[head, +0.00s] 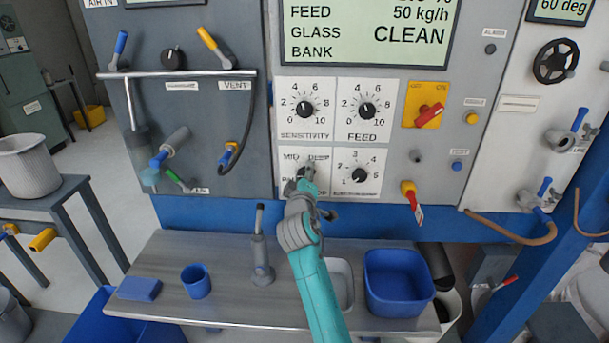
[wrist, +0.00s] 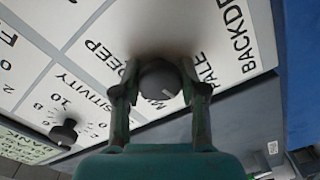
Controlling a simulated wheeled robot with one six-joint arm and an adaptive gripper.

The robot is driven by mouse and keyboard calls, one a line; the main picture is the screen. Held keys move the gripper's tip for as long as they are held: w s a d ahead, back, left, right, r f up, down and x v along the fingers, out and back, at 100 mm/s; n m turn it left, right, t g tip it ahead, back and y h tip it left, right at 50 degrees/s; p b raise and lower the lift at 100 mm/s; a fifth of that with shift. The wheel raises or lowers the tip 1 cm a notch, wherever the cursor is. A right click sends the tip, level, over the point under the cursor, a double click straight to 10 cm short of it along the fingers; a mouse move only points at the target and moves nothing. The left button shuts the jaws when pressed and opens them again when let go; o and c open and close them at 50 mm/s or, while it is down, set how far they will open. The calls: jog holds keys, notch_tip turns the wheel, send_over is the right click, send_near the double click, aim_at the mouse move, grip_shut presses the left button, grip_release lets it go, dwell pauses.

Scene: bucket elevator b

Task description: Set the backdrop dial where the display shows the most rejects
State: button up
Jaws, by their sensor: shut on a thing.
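The backdrop dial is a dark round knob (wrist: 160,80) on a white plate (wrist: 225,50) in the wrist view. The words DEEP and PALE show beside it, and a word starting with M is partly hidden by my gripper. A short pale mark on the knob points down and slightly right; I cannot tell exactly which word it meets. My gripper (wrist: 160,88) is shut on the knob, one finger on each side. In the head view my gripper (head: 304,180) covers most of the dial. The display (head: 365,30) reads FEED 50 kg/h and GLASS BANK CLEAN; its top line is cut off.
Close by are the sensitivity dial (head: 304,108), feed dial (head: 367,110), a numbered dial (head: 360,175) and a red switch (head: 430,110). Below, a metal bench (head: 220,285) holds a blue tub (head: 398,282) and cup (head: 196,281).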

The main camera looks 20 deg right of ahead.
jog(key=m, duration=0.5)
jog(key=shift+m, duration=0.3)
jog(key=m, duration=0.5)
jog(key=shift+m, duration=0.4)
jog(key=o, duration=1.2)
jog(key=shift+c, duration=0.2)
jog(key=v, duration=1.2)
jog(key=shift+f, duration=0.1)
